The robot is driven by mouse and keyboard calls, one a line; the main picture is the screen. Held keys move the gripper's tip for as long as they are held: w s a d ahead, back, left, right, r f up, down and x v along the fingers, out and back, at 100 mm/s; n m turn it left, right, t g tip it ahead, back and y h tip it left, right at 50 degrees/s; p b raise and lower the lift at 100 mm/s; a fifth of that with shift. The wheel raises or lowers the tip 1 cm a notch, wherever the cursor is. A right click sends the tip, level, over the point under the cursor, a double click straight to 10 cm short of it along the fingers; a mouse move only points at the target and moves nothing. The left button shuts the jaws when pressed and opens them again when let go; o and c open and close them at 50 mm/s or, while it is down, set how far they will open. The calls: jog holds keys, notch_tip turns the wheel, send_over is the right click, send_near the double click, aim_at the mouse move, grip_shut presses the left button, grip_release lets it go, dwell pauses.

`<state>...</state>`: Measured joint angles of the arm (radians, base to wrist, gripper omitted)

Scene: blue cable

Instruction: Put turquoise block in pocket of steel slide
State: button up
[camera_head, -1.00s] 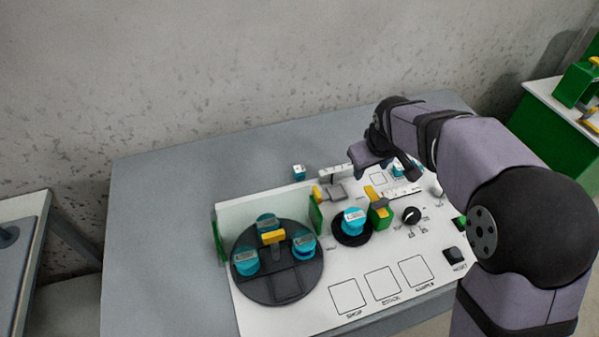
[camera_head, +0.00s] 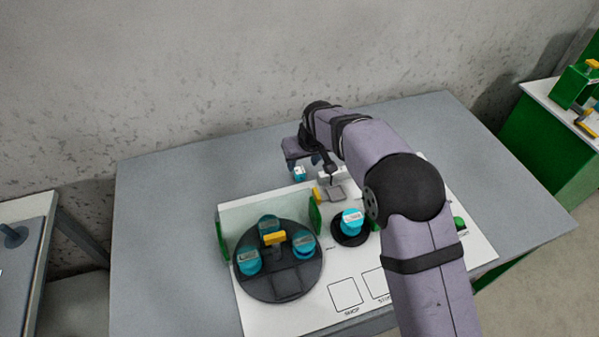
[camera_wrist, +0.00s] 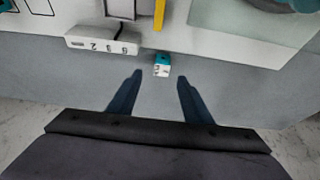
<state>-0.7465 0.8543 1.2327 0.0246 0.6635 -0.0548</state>
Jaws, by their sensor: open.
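The turquoise block (camera_head: 299,174) is small, with white labelled faces, and sits on the grey table just behind the white panel. In the wrist view the block (camera_wrist: 162,66) lies ahead of my gripper (camera_wrist: 158,76), roughly centred between the two dark fingers. My gripper is open and empty. In the head view my gripper (camera_head: 316,160) is above and beside the block, its fingers partly hidden by the wrist. The steel slide (camera_head: 336,191) is on the panel to the right of the block; in the wrist view it shows at the top (camera_wrist: 122,8).
A dark round turntable (camera_head: 283,287) holds several turquoise cylinders beside a clear green-edged guard (camera_head: 262,211). Another turquoise cylinder (camera_head: 352,219) stands on a black disc. A yellow piece (camera_wrist: 159,14) and a numbered white strip (camera_wrist: 102,44) are near the slide. The table left of the panel is clear.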

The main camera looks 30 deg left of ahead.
aim_at(300, 170)
jog(key=shift+s+p+x, duration=0.2)
jog(key=shift+p+x, duration=0.7)
jog(key=shift+x, duration=1.75)
grip_shut()
